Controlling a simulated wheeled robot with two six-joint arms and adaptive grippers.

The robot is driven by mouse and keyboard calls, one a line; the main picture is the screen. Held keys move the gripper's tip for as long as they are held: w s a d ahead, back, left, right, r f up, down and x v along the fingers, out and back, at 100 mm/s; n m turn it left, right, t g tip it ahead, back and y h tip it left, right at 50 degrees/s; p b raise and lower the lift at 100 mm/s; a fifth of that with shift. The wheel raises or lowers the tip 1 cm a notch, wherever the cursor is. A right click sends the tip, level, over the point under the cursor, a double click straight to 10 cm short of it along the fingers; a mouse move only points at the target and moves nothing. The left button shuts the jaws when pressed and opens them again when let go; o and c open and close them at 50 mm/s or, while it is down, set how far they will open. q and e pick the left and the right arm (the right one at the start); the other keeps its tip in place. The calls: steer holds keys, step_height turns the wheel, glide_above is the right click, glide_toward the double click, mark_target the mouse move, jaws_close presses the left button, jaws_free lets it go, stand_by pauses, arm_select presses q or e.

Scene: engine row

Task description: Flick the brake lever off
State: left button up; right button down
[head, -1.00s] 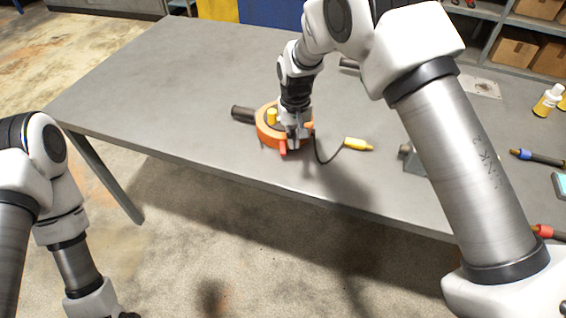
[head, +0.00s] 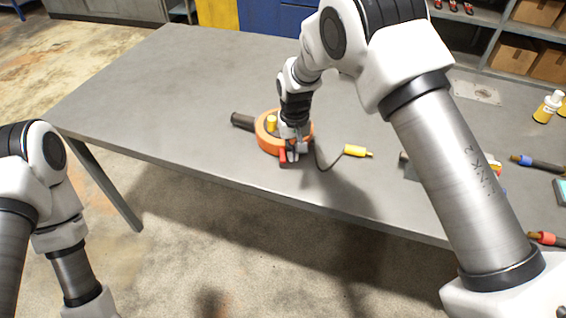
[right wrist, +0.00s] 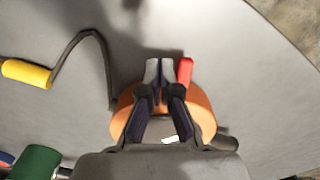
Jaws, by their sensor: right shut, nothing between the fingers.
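My right gripper (head: 293,156) points down over the tool's near edge, shut and empty. In the right wrist view its fingertips (right wrist: 157,68) are together right beside the red lever (right wrist: 185,70); I cannot tell whether they touch. The orange body (right wrist: 203,114) is partly hidden behind the fingers. My left gripper is out of view.
Blue-tipped (head: 522,160) and red-tipped (head: 545,238) tools and a yellow-and-white bottle (head: 548,105) lie or stand further right. The table's left part is clear.

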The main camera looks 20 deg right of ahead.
steer(key=shift+a, duration=0.1)
stand_by(0.5)
steer(key=shift+w+a+p, duration=0.15)
steer(key=shift+w+a, duration=0.05)
steer(key=shift+a, duration=0.35)
steer(key=shift+w+a+p, duration=0.15)
steer(key=shift+a, duration=0.35)
step_height(320, 180, up, 7)
steer(key=p, duration=0.5)
steer(key=shift+d+p, duration=0.4)
steer(key=shift+d, duration=0.05)
steer(key=shift+s, duration=0.1)
